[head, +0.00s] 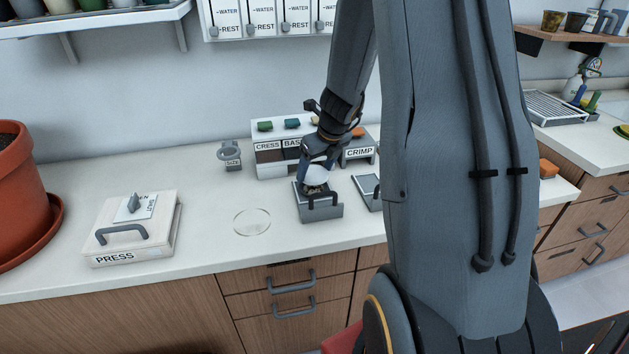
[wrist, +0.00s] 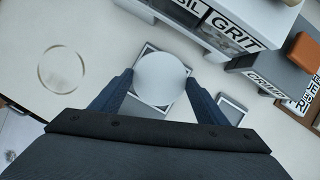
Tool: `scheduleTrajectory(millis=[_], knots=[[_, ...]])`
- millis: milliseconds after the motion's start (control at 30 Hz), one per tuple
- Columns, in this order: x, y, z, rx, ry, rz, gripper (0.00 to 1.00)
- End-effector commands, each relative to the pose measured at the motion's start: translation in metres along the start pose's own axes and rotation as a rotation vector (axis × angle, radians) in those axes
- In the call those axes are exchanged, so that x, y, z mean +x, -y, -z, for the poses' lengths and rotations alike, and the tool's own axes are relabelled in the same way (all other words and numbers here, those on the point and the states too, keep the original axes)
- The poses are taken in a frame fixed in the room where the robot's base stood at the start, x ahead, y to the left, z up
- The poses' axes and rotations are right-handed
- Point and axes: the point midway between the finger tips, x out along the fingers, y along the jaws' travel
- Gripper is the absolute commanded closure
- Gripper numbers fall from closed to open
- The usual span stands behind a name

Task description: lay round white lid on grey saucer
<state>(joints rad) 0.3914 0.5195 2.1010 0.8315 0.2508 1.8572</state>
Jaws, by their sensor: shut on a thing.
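The round white lid (wrist: 160,77) is between the two fingers of my gripper (wrist: 159,88), which is shut on it. In the head view the lid (head: 316,175) hangs under my gripper (head: 317,165), above a small grey square stand (head: 322,211). The lid hides part of that stand. A thin, pale, see-through round dish (head: 252,222) lies flat on the counter to the left of the stand; it also shows at the left of the wrist view (wrist: 62,68). I cannot make out any plainly grey saucer.
A white box labelled PRESS (head: 133,232) and a terracotta pot (head: 18,190) stand to the left. A labelled bin rack (head: 270,168) and the CRIMP unit (head: 358,152) stand behind. The counter between PRESS and the round dish is clear.

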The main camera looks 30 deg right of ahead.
Motion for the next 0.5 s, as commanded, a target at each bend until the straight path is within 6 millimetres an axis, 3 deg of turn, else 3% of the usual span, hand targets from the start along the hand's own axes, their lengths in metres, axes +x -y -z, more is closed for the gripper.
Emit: scheduleTrajectory(millis=[200, 500], knots=[[0.029, -0.002, 0.011, -0.001, -0.002, -0.002, 0.53], [0.030, -0.002, 0.012, -0.003, -0.001, -0.002, 0.53]])
